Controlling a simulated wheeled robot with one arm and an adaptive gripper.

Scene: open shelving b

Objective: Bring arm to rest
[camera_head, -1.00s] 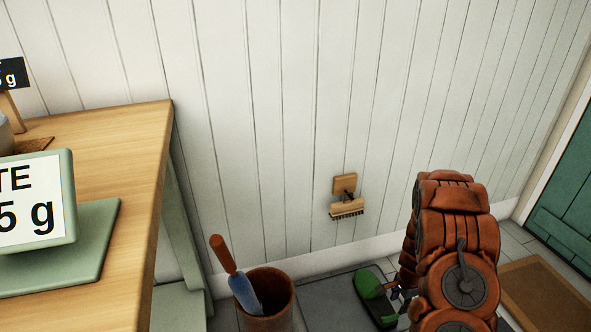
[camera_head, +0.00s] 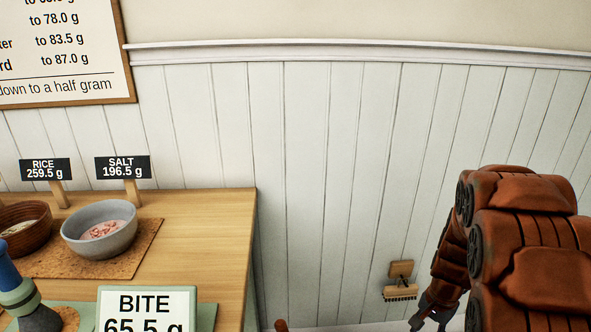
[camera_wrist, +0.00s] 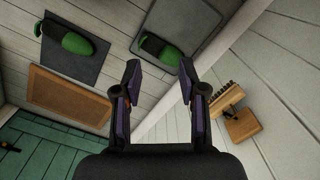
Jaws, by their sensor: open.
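My gripper (camera_wrist: 158,82) is open and empty in the wrist view, its two dark fingers well apart. Between and beyond the fingertips lie floor boards and part of a grey mat (camera_wrist: 190,25) with a green item (camera_wrist: 158,48) on it. In the head view my gripper (camera_head: 434,318) shows small at the lower right, at the end of my rust-coloured arm, below and right of the wall brush. Its fingertips are cut off by the bottom edge there.
A wooden counter (camera_head: 215,225) at left bears a grey bowl (camera_head: 98,228), a brown bowl (camera_head: 28,226) and a display (camera_head: 147,308) reading 65.5 g. A brush (camera_head: 401,291) hangs on the wall. A second green item (camera_wrist: 77,43) lies on a dark mat (camera_wrist: 62,68).

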